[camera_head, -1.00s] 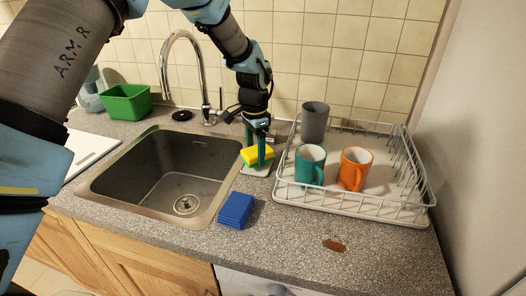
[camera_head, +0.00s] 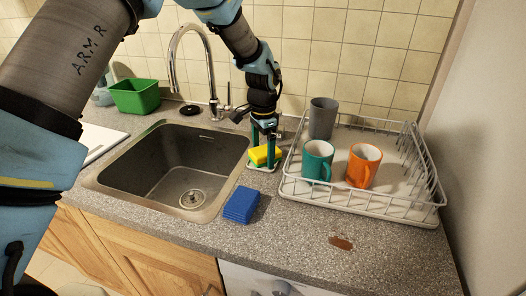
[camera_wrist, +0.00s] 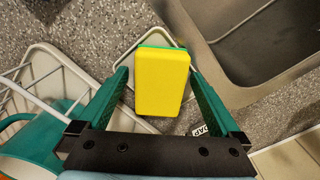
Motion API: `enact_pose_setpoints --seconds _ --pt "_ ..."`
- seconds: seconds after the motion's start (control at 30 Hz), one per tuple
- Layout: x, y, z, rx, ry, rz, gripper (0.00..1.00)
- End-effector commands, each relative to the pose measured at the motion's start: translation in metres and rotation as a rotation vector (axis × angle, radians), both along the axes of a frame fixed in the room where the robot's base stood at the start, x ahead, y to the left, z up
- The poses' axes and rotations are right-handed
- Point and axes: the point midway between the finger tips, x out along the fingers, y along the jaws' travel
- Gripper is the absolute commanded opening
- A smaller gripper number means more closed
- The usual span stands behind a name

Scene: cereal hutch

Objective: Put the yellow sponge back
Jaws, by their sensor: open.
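The yellow sponge (camera_head: 262,155) has a green layer underneath and lies at the small pale tray (camera_head: 256,167) between the sink and the dish rack. In the wrist view the sponge (camera_wrist: 162,82) lies flat over the tray (camera_wrist: 125,55), covering part of it. My gripper (camera_head: 265,158) points down around the sponge. Its green fingers (camera_wrist: 160,85) are spread, one on each side of the sponge, with a visible gap at the left finger. Whether the right finger touches the sponge I cannot tell.
The sink (camera_head: 180,150) is to the left. The dish rack (camera_head: 365,205) on the right holds a teal mug (camera_head: 317,160), an orange mug (camera_head: 363,166) and a grey cup (camera_head: 322,118). A blue sponge stack (camera_head: 241,205) and a brown stain (camera_head: 340,243) are on the front counter. A green tub (camera_head: 135,96) stands behind.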

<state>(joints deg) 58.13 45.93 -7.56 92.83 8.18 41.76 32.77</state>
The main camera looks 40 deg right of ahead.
Motion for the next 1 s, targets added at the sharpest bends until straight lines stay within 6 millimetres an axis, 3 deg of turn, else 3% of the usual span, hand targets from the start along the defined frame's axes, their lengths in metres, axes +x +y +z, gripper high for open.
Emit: enact_pose_setpoints --seconds 0.27,0.7,1.0 --pt "0.001 -0.001 0.014 -0.003 -0.001 0.000 1.00" --pt "0.000 -0.001 0.100 -0.004 -0.001 0.001 1.00" --pt "0.000 0.000 0.123 0.000 0.000 0.000 1.00"
